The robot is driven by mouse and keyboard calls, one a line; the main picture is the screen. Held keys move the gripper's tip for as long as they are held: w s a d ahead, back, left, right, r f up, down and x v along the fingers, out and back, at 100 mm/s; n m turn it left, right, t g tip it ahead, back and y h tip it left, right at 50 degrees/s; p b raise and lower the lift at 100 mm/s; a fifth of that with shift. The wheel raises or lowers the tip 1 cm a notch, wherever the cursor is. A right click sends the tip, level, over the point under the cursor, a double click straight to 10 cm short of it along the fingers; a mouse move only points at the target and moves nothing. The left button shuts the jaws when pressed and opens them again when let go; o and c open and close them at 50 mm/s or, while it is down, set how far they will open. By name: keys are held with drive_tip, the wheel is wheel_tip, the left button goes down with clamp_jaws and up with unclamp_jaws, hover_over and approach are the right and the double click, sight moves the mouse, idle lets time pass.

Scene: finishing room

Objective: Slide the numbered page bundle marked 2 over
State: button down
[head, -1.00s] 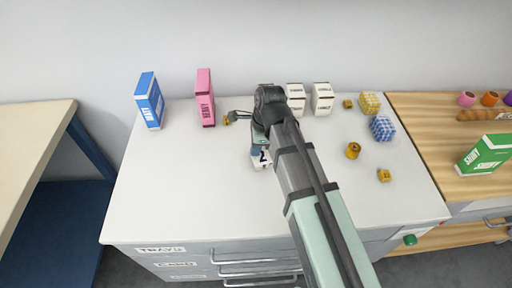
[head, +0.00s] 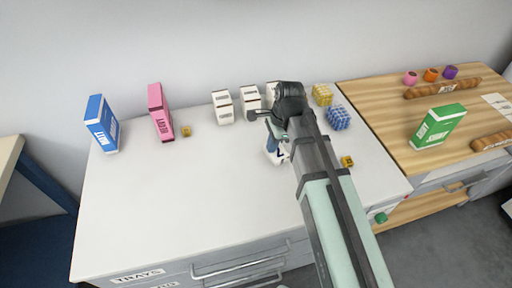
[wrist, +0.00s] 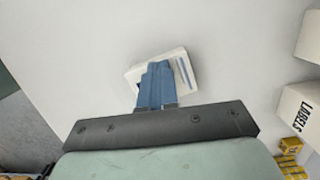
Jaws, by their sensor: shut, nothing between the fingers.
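The page bundle marked 2 (head: 284,157) is a small white block on the white worktop, right of the middle. My arm and fingers hide part of it in the head view. My gripper (head: 270,148) is shut and empty, its blue fingers pointing down at the bundle's left side. In the wrist view the shut fingers (wrist: 160,72) overlap the bundle (wrist: 184,66), which shows as a tilted white block with a blue stripe. I cannot tell whether the fingertips touch it.
White boxes (head: 222,106) stand along the back, with a pink box (head: 160,112) and a blue box (head: 101,124) to their left. Yellow (head: 322,95) and blue checked blocks (head: 339,118) and a small yellow cube (head: 347,161) lie right. The worktop's front left is clear.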

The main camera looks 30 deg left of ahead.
sight(280, 149)
drive_tip(key=w+d, duration=0.2)
drive_tip(key=shift+w+d+f, duration=0.1)
drive_tip(key=shift+d+f, duration=0.2)
drive_tip(key=shift+f, duration=0.05)
drive_tip(key=shift+w+a+r, duration=0.1)
drive_tip(key=shift+r, duration=0.55)
drive_tip(key=shift+w+a+r, duration=0.1)
drive_tip(key=shift+r, duration=0.55)
wheel_tip(280, 149, up, 12)
drive_tip(key=w+d, duration=0.1)
drive_tip(key=shift+w+d, duration=0.25)
drive_tip(key=shift+d, duration=0.15)
